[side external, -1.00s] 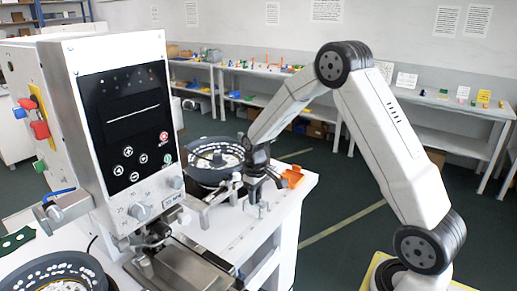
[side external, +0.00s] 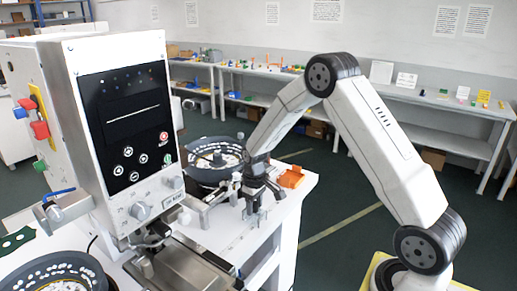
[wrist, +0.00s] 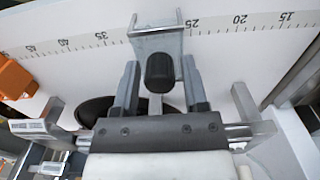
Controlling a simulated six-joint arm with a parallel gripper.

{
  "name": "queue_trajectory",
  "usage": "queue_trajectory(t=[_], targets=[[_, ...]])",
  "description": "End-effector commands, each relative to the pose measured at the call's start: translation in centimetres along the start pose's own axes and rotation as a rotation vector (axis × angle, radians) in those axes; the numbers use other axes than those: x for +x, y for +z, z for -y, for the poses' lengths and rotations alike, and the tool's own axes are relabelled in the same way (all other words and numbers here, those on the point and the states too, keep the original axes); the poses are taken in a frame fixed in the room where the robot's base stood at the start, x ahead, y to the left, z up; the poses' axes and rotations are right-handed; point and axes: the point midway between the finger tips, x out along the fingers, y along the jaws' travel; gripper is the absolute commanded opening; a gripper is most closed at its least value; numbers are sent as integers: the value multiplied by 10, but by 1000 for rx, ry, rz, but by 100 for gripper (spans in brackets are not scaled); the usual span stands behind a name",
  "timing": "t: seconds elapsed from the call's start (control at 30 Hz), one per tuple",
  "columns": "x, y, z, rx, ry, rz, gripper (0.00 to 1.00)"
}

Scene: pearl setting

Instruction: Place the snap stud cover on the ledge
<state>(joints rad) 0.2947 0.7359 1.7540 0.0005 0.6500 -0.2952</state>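My gripper (wrist: 160,68) reaches down to a metal bracket with a flat lip (wrist: 157,28), which I take to be the ledge. A black, rounded, cap-like piece (wrist: 160,74), probably the snap stud cover, shows between my two fingers in front of the bracket. The fingers stand apart, with a narrow gap visible on each side of the black piece, so they look open around it. Whether the piece touches the bracket cannot be told. In the side view my gripper (side external: 257,203) is low over the white bench; the cover is too small to make out there.
A ruler scale (wrist: 240,22) runs along the white bench top. An orange block (side external: 291,177) lies close beside my gripper. A round feeder bowl (side external: 213,163) stands behind, and a machine with a black panel (side external: 127,125) rises at left. Metal fittings (side external: 205,208) lie close on the left.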

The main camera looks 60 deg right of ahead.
Motion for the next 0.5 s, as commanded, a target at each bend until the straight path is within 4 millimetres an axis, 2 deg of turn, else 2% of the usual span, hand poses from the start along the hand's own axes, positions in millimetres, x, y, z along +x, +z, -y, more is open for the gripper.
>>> queue_trajectory(t=[0.5], targets=[[-5, 0, 0, 0, 0, -1, 69]])
